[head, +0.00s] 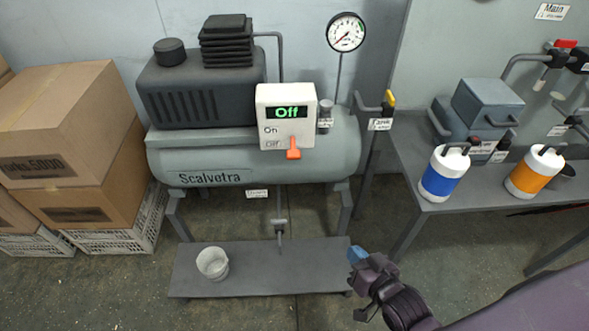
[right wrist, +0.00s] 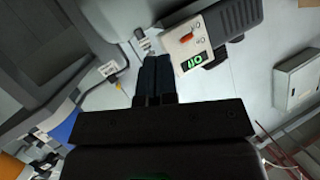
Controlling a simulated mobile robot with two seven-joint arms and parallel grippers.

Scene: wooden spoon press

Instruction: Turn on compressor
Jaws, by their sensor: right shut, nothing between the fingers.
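The compressor (head: 240,165) is a grey tank marked Scalvetra with a dark motor on top. On its front is a white switch box (head: 286,98) whose green display reads Off. Its orange lever (head: 293,150) points down beside the lower Off label. The switch box also shows in the right wrist view (right wrist: 187,42), upside down, with its orange lever (right wrist: 186,38). My right gripper (head: 356,254) is below and right of the switch box, apart from it. Its dark fingers (right wrist: 154,78) are shut and empty in the right wrist view. My left gripper is not in view.
A pressure gauge (head: 346,32) stands behind the tank, and a yellow-handled valve (head: 390,98) is to its right. A table (head: 440,203) at right holds a blue-banded bottle (head: 444,172) and an orange-banded bottle (head: 535,171). Cardboard boxes (head: 75,120) stand at left. A white bucket (head: 212,263) sits on the low shelf (head: 310,276).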

